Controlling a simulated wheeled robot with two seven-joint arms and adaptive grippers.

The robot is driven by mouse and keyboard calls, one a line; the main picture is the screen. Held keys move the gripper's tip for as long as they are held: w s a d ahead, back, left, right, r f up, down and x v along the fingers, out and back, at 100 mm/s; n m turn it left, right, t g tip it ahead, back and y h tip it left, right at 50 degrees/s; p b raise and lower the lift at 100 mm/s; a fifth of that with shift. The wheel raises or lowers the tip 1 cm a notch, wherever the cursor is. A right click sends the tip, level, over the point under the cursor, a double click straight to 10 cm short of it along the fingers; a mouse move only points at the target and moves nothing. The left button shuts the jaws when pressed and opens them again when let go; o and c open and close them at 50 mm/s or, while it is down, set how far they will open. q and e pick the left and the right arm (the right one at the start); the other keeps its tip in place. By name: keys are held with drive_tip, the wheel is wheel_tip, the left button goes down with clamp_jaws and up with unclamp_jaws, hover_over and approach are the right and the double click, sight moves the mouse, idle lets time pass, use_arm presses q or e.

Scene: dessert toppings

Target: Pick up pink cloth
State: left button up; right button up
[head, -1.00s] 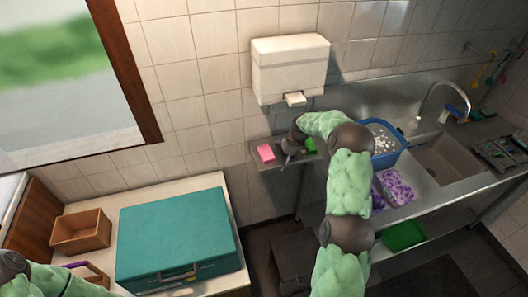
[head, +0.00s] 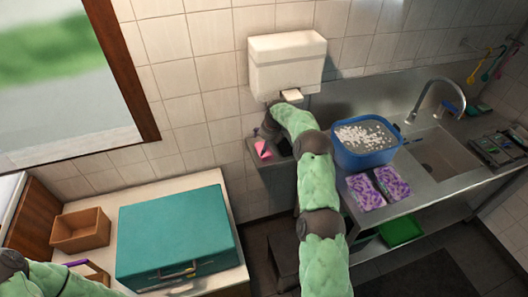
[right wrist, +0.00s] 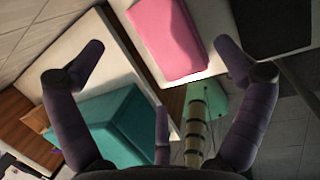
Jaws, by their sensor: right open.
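The pink cloth (head: 263,149) lies on a small shelf below the white wall dispenser. In the right wrist view the pink cloth (right wrist: 168,36) is a flat, rounded block on a pale surface. My right gripper (head: 261,140) is just above the cloth, partly hidden by my own arm. In the right wrist view the purple fingers of my right gripper (right wrist: 159,48) are spread wide, with the cloth between and beyond their tips. Nothing is held.
The white dispenser (head: 287,60) hangs close above the shelf. A blue tub (head: 365,157) and purple patterned sponges (head: 392,183) are on the sink counter at right. A teal case (head: 175,237) and a wooden box (head: 80,230) stand on the left counter.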

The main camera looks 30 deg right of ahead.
drive_tip(key=shift+x, duration=2.45)
drive_tip(key=c, duration=0.9)
